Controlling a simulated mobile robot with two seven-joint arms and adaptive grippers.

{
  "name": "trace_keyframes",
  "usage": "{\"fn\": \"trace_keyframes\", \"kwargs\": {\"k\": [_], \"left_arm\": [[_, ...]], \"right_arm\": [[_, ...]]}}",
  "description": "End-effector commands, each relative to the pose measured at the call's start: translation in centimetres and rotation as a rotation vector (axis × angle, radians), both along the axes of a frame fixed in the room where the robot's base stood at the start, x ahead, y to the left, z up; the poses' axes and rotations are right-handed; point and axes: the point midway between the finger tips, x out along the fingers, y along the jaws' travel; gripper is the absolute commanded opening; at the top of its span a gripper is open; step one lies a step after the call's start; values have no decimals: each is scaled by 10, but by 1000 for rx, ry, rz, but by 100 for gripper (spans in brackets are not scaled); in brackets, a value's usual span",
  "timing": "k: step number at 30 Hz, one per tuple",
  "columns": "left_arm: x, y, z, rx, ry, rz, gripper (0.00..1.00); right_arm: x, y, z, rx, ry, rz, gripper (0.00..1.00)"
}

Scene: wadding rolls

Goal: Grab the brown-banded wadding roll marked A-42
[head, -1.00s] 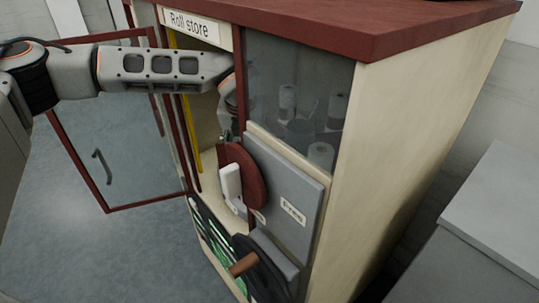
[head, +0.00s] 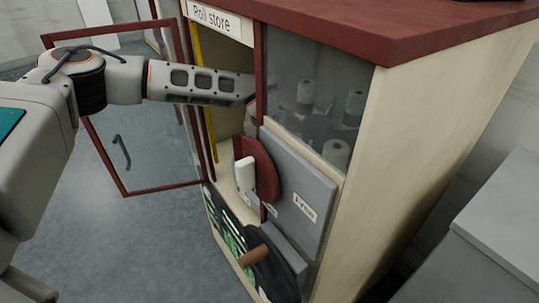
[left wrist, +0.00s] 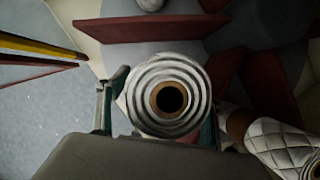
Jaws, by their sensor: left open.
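A pale wadding roll (left wrist: 135,92) is seen end-on in the left wrist view, with spiral layers and a brown core around a dark hole. My left gripper (left wrist: 158,118) is open, with one finger on each side of this roll. Whether the fingers touch it I cannot tell. No A-42 mark or outer band is readable. A quilted roll (left wrist: 275,140) lies at the lower right, close to the right finger. In the head view my left arm reaches into the cabinet's open left side, and its gripper is hidden inside. My right gripper is not in view.
The cabinet marked "Roll store" (head: 214,19) has its glass door (head: 140,130) swung open to the left. Several rolls (head: 336,153) stand behind the right-hand glass. A dark red disc (head: 262,168) and a grey panel (head: 297,195) are below. Dark red dividers (left wrist: 150,28) stand beyond the roll.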

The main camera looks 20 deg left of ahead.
Motion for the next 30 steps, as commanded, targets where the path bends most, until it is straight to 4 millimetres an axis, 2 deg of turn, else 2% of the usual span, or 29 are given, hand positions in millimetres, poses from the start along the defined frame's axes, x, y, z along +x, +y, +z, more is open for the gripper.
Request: {"fn": "trace_keyframes", "kwargs": {"k": [3, 8, 20, 26, 30], "left_arm": [[0, 0, 0, 0, 0, 0, 66], [0, 0, 1, 0, 0, 0, 25], [0, 0, 3, 0, -1, 0, 25], [1, 0, 18, -1, -3, 1, 25], [-1, 0, 38, -1, -2, 0, 25]], "right_arm": [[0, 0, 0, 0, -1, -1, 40], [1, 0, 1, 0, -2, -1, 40], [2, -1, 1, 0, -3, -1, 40], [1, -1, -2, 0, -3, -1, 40], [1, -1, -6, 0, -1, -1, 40]]}}
